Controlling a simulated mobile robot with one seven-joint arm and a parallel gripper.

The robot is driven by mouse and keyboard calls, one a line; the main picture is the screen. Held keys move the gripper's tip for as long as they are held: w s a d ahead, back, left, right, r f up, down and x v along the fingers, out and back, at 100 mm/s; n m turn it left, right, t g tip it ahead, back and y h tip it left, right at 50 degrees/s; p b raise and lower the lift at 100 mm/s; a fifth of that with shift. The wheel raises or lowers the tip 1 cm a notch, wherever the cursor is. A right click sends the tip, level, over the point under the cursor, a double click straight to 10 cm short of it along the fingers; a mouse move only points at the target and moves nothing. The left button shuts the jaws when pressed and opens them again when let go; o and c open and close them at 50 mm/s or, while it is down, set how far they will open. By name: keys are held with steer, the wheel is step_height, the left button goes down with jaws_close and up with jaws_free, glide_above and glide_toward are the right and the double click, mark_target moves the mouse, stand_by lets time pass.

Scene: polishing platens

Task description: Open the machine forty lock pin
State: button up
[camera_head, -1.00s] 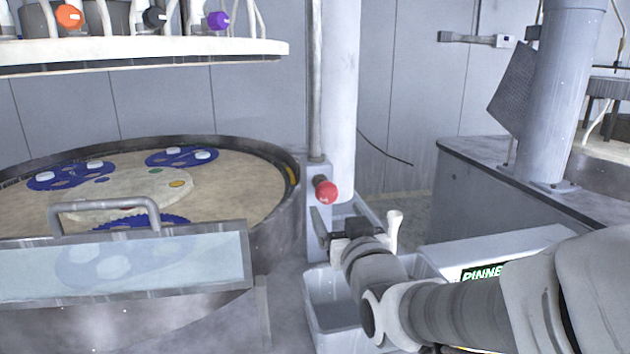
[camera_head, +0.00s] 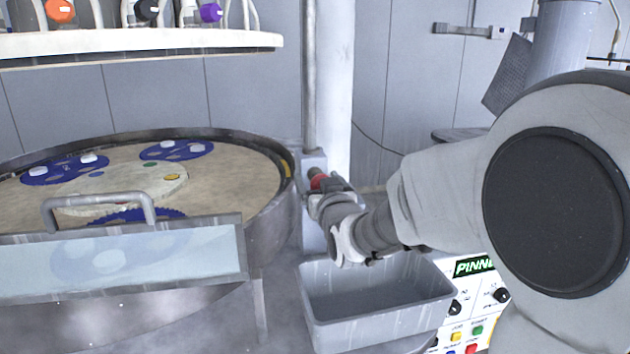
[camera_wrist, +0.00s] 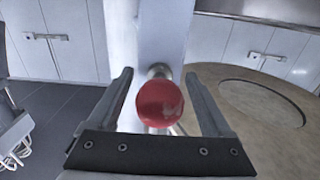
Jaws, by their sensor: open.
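The lock pin has a round red knob (camera_wrist: 160,103) on a short metal stem, fixed to the front of the white column. In the head view the red knob (camera_head: 317,178) is partly covered by my gripper (camera_head: 328,188). In the wrist view my gripper (camera_wrist: 160,95) is open, with one dark finger on each side of the knob. The knob sits between the fingers with a gap visible on both sides.
A round platen tub (camera_head: 262,212) with a clear splash guard (camera_head: 120,265) stands to the left. A grey bin (camera_head: 385,318) is below my gripper. A control panel with buttons (camera_head: 470,320) is at lower right. The white column (camera_head: 340,90) rises behind the knob.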

steer(key=shift+c, duration=0.3)
jaws_close()
steer(key=shift+s, duration=0.1)
steer(key=s+b, duration=0.2)
steer(key=s+d+b, duration=0.1)
steer(key=s, duration=0.2)
steer(key=shift+f+b, duration=0.15)
steer(key=shift+b, duration=0.25)
